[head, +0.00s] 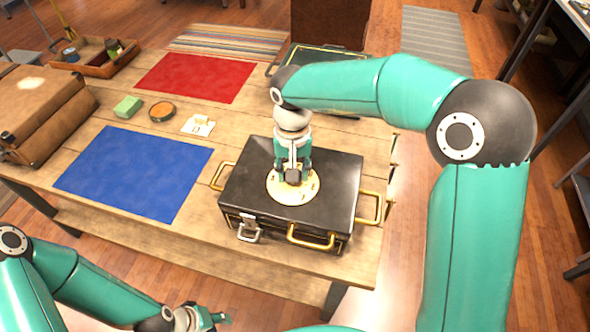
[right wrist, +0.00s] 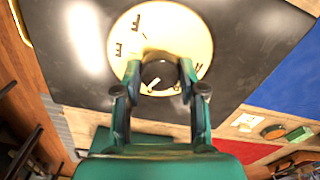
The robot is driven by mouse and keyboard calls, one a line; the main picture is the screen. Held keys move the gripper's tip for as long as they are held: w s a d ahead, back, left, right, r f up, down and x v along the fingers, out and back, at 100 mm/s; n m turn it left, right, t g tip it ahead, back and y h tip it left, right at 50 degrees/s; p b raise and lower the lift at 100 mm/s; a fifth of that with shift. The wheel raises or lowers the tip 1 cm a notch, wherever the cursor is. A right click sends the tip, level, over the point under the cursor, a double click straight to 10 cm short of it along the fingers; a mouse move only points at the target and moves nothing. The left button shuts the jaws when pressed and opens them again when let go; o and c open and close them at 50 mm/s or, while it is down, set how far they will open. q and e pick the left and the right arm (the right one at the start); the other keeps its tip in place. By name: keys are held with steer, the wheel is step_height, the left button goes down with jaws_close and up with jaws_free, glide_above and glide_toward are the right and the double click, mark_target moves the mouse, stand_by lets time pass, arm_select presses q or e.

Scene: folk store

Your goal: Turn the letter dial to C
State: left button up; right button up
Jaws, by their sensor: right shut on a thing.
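A black case (head: 336,192) with brass handles stands on the wooden table. The cream letter dial (head: 292,197) is on its top, with dark letters around its edge. The right wrist view shows the dial face (right wrist: 182,30) close up, with a dark round knob (right wrist: 158,73) at its middle. My right gripper (head: 292,174) comes down from above and is shut on the knob, with one finger at each side. The fingers hide part of the face, and I cannot tell which letter the dial is set to. My left gripper (head: 215,318) is low at the front, away from the case.
The wooden table (head: 230,143) carries a blue mat (head: 133,172), a red mat (head: 196,77), a green block (head: 128,107), a round tin (head: 162,112) and small white cards (head: 198,125). A brown case (head: 40,105) stands at the left.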

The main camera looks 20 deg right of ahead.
steer(key=n, duration=0.5)
steer(key=shift+a, duration=0.1)
stand_by(0.4)
steer(key=o, duration=1.1)
steer(key=shift+o, duration=0.2)
step_height(320, 180, up, 12)
steer(key=shift+f, duration=0.1)
